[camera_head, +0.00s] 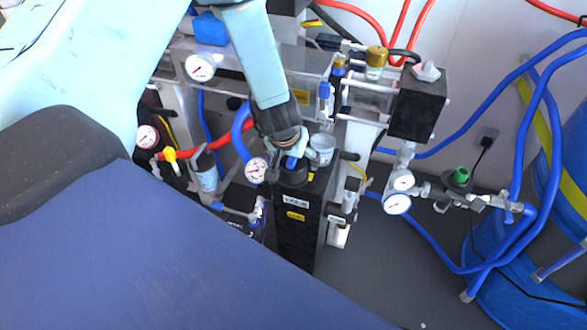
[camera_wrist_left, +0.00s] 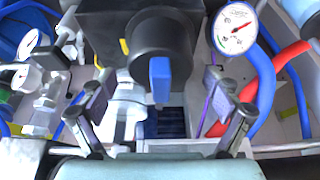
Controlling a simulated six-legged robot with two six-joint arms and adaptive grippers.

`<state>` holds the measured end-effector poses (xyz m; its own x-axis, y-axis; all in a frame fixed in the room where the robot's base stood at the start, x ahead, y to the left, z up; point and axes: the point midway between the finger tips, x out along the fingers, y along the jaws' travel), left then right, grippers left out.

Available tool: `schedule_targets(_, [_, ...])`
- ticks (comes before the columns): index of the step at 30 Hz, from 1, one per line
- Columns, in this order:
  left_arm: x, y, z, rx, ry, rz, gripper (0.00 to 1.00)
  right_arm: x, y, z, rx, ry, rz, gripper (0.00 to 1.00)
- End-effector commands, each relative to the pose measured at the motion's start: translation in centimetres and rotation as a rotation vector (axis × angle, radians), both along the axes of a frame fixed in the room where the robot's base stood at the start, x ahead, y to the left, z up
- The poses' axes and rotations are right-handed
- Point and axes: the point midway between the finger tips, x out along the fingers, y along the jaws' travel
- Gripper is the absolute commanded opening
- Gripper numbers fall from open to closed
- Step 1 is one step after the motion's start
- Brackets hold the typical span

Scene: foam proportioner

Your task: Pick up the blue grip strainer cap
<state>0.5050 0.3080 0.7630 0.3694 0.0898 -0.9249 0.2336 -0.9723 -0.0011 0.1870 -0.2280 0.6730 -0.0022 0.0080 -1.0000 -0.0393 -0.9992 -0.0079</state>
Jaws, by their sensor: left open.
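The strainer cap (camera_wrist_left: 147,47) is a round black cap with a blue grip (camera_wrist_left: 160,78) standing out from it, in the upper middle of the left wrist view. In the head view the black cap (camera_head: 294,176) sits on top of a dark box-shaped unit (camera_head: 296,236), partly hidden by my gripper. My left gripper (camera_head: 292,154) is right above the cap. In the left wrist view its open fingers (camera_wrist_left: 156,92) stand apart on either side of the blue grip, with gaps visible on both sides. My right gripper is not in view.
A pressure gauge (camera_head: 257,170) is close to the left of the cap, and a clear cup (camera_head: 322,148) close to the right. Red and blue hoses (camera_head: 238,130) run nearby. More gauges (camera_head: 397,204) and a blue drum (camera_head: 540,270) are at the right.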

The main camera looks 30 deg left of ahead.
Motion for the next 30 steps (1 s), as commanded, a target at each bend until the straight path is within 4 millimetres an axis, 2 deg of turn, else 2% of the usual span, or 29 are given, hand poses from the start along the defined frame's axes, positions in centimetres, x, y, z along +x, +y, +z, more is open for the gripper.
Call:
schedule_targets(2, [0.0, 0.0, 0.1, 0.0, 0.0, 0.0, 0.88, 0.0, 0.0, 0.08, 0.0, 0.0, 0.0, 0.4])
schedule_targets(23, [0.01, 0.01, 0.11, 0.0, -0.001, 0.0, 0.28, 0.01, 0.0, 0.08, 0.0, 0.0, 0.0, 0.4])
schedule_targets(30, [0.05, 0.02, 0.19, 0.0, -0.002, 0.0, 0.28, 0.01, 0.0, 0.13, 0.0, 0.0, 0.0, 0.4])
